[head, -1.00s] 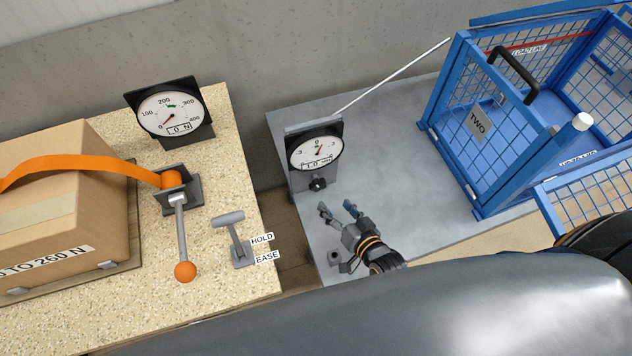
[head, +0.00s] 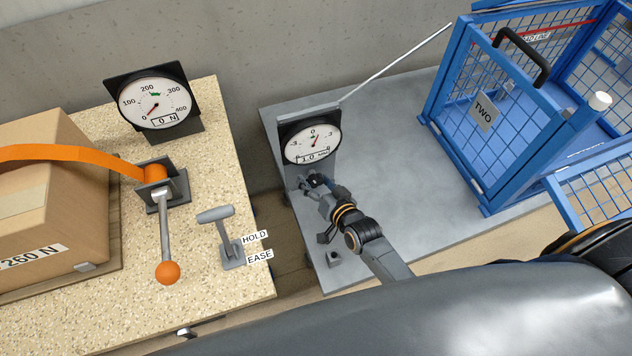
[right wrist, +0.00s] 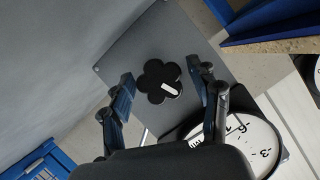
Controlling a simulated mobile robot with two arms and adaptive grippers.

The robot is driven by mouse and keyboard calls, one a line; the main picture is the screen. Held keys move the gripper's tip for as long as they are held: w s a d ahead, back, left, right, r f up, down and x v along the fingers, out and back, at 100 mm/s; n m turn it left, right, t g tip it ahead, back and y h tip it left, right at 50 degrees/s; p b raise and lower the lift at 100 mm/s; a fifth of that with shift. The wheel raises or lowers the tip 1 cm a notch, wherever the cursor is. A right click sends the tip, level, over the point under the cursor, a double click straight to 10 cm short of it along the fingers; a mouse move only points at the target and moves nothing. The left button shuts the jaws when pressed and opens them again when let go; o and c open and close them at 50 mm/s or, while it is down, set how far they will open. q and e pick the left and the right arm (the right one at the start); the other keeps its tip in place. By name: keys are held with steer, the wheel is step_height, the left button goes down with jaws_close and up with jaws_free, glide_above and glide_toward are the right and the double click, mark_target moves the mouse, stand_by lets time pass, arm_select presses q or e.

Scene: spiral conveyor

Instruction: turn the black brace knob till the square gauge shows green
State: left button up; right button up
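The square gauge (head: 311,141) has a white dial in a black frame on a grey upright plate. Its needle points a little right of 0, and its readout appears to say 1.0. The black brace knob (right wrist: 153,75) is a lobed knob with a white mark, set on the plate below the dial. My right gripper (head: 311,183) is at the knob, which it partly hides in the head view. In the right wrist view my right gripper (right wrist: 161,78) is open, with one finger on each side of the knob and visible gaps between. My left gripper is not in view.
A blue mesh cage (head: 478,135) marked TWO stands at right on the grey table (head: 385,125). A thin pale rod (head: 397,65) slants up behind the gauge. At left are a force gauge (head: 155,105), an orange-ball lever (head: 167,271), a HOLD/EASE lever (head: 225,235) and a strapped box (head: 50,200).

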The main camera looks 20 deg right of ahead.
steer(key=c, duration=0.9)
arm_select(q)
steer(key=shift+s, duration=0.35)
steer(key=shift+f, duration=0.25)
arm_select(e)
steer(key=shift+f, duration=0.1)
steer(key=shift+f+m+y+b, duration=0.15)
steer(key=shift+m+y+b, duration=0.45)
steer(key=shift+m+b, duration=0.55)
steer(key=m+t+y+b, duration=0.1)
steer(key=m+b, duration=0.1)
steer(key=b, duration=0.1)
arm_select(q)
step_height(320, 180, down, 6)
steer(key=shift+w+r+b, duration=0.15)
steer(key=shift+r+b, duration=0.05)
steer(key=shift+b, duration=0.2)
arm_select(e)
steer(key=shift+m+y, duration=0.4)
steer(key=shift+m, duration=0.05)
steer(key=o, duration=1.2)
steer(key=shift+r, duration=0.2)
